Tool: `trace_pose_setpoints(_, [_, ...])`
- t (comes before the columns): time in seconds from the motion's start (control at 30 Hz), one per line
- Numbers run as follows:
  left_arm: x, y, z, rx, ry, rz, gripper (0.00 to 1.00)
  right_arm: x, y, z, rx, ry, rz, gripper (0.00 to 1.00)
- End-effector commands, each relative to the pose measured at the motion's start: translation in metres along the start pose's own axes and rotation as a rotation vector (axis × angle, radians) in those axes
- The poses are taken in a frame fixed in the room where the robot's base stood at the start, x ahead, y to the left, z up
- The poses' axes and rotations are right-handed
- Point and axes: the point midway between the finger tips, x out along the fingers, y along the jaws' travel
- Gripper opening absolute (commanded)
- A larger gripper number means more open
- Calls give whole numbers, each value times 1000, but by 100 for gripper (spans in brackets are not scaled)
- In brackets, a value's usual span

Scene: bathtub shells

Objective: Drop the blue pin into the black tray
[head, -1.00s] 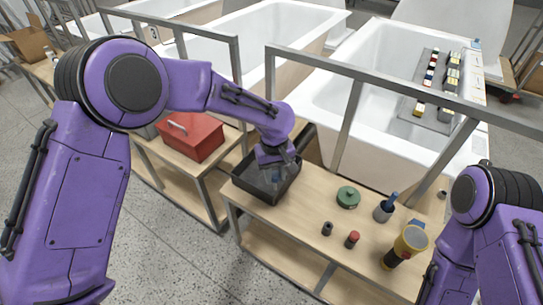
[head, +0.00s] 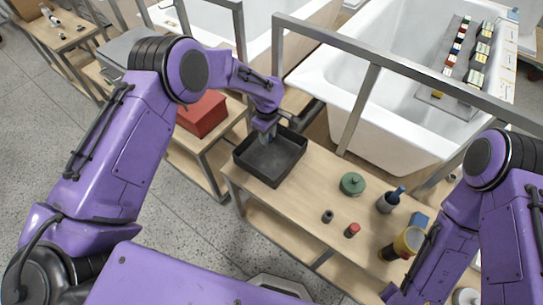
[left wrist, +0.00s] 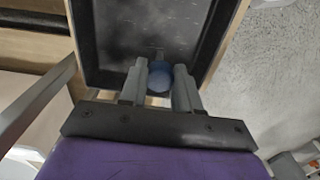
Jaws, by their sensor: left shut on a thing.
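The black tray (head: 272,160) sits on the left end of the wooden bench in the head view. It also fills the upper middle of the left wrist view (left wrist: 112,35). My left gripper (head: 266,137) is over the tray's far side, pointing down. In the left wrist view my left gripper (left wrist: 159,82) is shut on the blue pin (left wrist: 160,80), whose rounded blue end shows between the fingers above the tray floor. The pin cannot be made out in the head view. My right arm is at the right; its gripper does not show.
On the bench (head: 312,180) stand a green round object (head: 352,184), a grey cup with a blue handle (head: 387,203), a small dark ring (head: 327,216), a red-topped piece (head: 352,230) and a yellow-topped cylinder (head: 408,242). A metal rail (head: 400,85) runs behind. A red box (head: 202,116) is left.

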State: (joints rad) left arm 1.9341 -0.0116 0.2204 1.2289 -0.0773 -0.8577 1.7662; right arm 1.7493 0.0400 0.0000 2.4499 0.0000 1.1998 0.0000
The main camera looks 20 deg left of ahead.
Motion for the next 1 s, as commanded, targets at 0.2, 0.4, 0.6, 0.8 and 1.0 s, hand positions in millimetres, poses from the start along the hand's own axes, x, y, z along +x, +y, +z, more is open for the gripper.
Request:
trace_pose_setpoints(0.2, [2,0,0,1,0,1,2,2,0,0,0,1,0,43])
trace_pose_setpoints(0.4, [1,0,0,1,0,1,62,1,0,0,0,1,0,43])
trace_pose_setpoints(0.6, [1,0,0,2,0,1,62,2,0,0,0,1,0,43])
trace_pose_setpoints(0.8, [-24,1,0,2,2,5,62,10,-1,4,0,1,0,43])
trace_pose_setpoints(1.0, [-72,1,-1,2,3,4,62,20,-2,8,0,1,0,43])
